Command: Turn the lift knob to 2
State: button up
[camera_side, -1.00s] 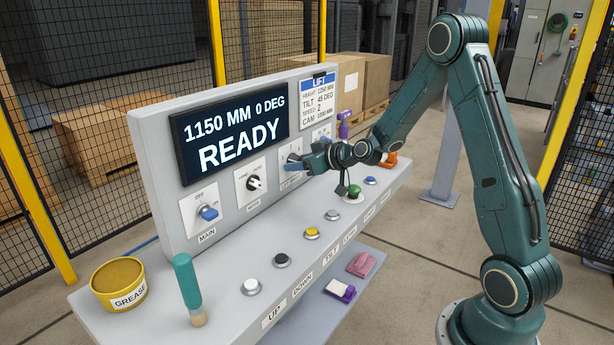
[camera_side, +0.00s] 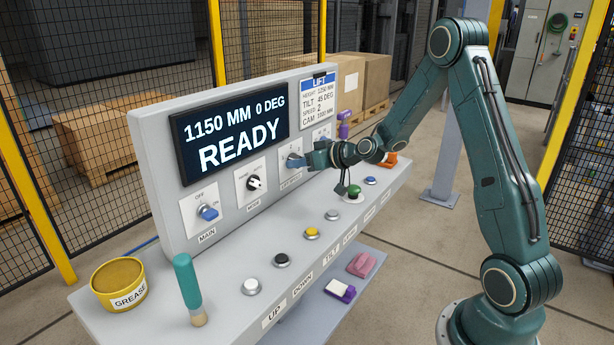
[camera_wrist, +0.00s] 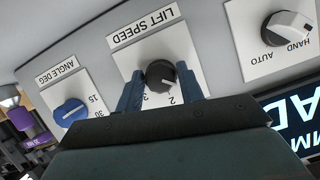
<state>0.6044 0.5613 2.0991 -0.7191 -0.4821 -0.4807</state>
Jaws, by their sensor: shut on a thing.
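The lift speed knob (camera_wrist: 157,76) is a black round knob on a white plate, upside down in the wrist view. Its scale shows a 2 and a 3. Its small white mark appears to sit on the side toward the 2, but the gripper hides part of the scale. My gripper (camera_wrist: 160,70) has its two blue fingers on either side of the knob, shut on it. In the side view my gripper (camera_side: 299,161) is at the panel and largely covers the knob.
The blue angle knob (camera_wrist: 69,111) and the black and white mode knob (camera_wrist: 287,27) flank it. The display (camera_side: 232,132) reads 1150 MM, 0 DEG, READY. A card (camera_side: 318,98) lists speed 2. Push buttons, a grease tin (camera_side: 118,286) and a teal-handled tool (camera_side: 187,283) are on the console.

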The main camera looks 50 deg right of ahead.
jog(key=shift+d+f+m+t+y, duration=0.1)
jog(key=shift+m+t+y, duration=0.2)
jog(key=shift+m+y, duration=1.15)
jog(key=shift+d+m+t+y, duration=0.1)
jog(key=shift+m+t+y, duration=0.45)
jog(key=shift+m, duration=1.5)
jog(key=shift+g, duration=0.25)
jog(key=o, duration=0.9)
jog(key=shift+c, duration=0.2)
jog(key=shift+s, duration=0.1)
jog(key=v, duration=1.3)
jog(key=shift+s+d, duration=0.2)
jog(key=shift+s, duration=0.05)
jog(key=shift+a, duration=0.1)
